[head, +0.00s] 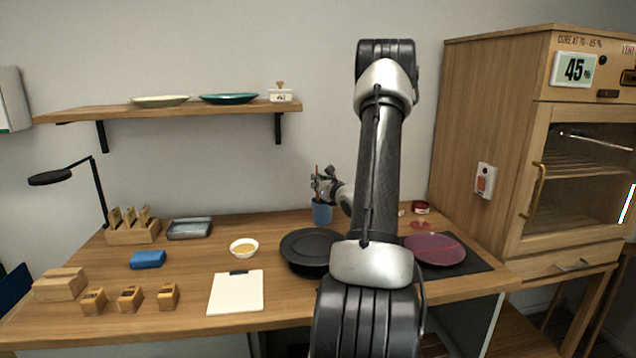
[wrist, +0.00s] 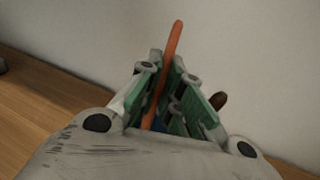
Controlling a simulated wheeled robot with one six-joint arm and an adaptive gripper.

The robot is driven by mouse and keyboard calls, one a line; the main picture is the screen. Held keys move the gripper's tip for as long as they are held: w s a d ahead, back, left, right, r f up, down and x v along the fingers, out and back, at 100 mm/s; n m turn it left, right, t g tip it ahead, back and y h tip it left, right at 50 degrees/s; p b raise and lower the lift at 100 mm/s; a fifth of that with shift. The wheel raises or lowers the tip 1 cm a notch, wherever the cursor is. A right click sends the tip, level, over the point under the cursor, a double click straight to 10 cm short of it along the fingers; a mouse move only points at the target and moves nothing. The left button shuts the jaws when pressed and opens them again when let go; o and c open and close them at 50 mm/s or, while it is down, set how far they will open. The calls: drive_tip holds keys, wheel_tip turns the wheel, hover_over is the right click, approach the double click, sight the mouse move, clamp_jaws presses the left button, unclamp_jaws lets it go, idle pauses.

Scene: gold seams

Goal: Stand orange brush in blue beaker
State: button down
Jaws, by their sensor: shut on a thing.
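The orange brush (wrist: 172,50) is held between the fingers of my gripper (wrist: 165,95) in the wrist view, with its orange handle sticking up past the fingertips. In the head view the brush (head: 317,171) shows as a thin orange line above the blue beaker (head: 321,213). My gripper (head: 325,187) is right over the beaker there and shut on the brush. A bit of blue shows low between the fingers in the wrist view. The brush's lower end is hidden, so I cannot tell whether it rests on the beaker's bottom.
A black round turntable (head: 300,262) stands in front of the beaker. A purple plate (head: 435,249) lies on a dark mat to the right. A small white bowl (head: 244,247) and a white board (head: 236,292) are to the left. A wooden cabinet (head: 490,130) bounds the right side.

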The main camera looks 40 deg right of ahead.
drive_tip(key=c, duration=1.5)
unclamp_jaws()
drive_tip(key=v, duration=1.2)
